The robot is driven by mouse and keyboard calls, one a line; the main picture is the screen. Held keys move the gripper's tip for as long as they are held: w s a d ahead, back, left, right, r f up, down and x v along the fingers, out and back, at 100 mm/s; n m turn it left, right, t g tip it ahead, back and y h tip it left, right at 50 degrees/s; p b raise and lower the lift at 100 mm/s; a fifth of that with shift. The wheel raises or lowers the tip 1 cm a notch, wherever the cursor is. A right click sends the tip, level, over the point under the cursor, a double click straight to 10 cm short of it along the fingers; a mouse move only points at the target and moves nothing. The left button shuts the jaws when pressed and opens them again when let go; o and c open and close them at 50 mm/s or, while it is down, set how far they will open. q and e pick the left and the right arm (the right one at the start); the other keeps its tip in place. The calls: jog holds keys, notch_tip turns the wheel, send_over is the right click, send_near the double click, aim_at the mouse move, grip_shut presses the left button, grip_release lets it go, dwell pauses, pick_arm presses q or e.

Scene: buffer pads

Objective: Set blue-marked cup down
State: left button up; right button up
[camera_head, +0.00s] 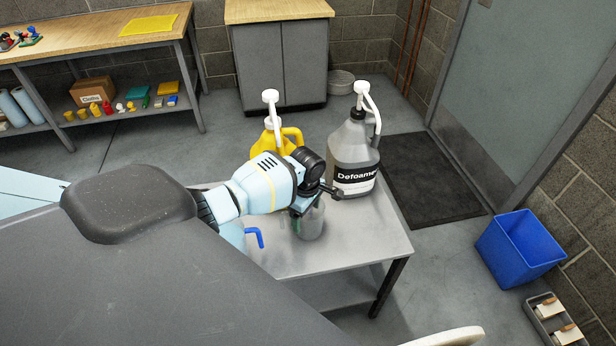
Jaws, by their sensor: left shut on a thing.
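My left gripper (312,199) comes in from the left over the grey metal table (345,250). It is shut on a greyish, partly see-through cup (309,224), which is upright under the jaws. The gripper hides the cup's top, and I can make out no blue mark on it. I cannot tell whether its bottom touches the table. A bent blue piece (256,237) shows left of the cup, partly hidden by my arm. My right gripper is not in view.
A large Defoamer jug (353,155) with a white pump and a yellow pump jug (268,143) stand at the table's back. The table's front right is clear. A blue bin (520,250) and a dark mat (430,178) are on the floor to the right.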

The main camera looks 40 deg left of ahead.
pick_arm(q)
jog(key=shift+r, duration=0.1)
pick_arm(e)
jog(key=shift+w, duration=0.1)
pick_arm(q)
jog(key=o, duration=0.9)
jog(key=shift+f, duration=0.2)
jog(key=shift+c, duration=0.2)
notch_tip(320, 180, up, 12)
jog(key=p, duration=0.3)
jog(key=shift+r, duration=0.2)
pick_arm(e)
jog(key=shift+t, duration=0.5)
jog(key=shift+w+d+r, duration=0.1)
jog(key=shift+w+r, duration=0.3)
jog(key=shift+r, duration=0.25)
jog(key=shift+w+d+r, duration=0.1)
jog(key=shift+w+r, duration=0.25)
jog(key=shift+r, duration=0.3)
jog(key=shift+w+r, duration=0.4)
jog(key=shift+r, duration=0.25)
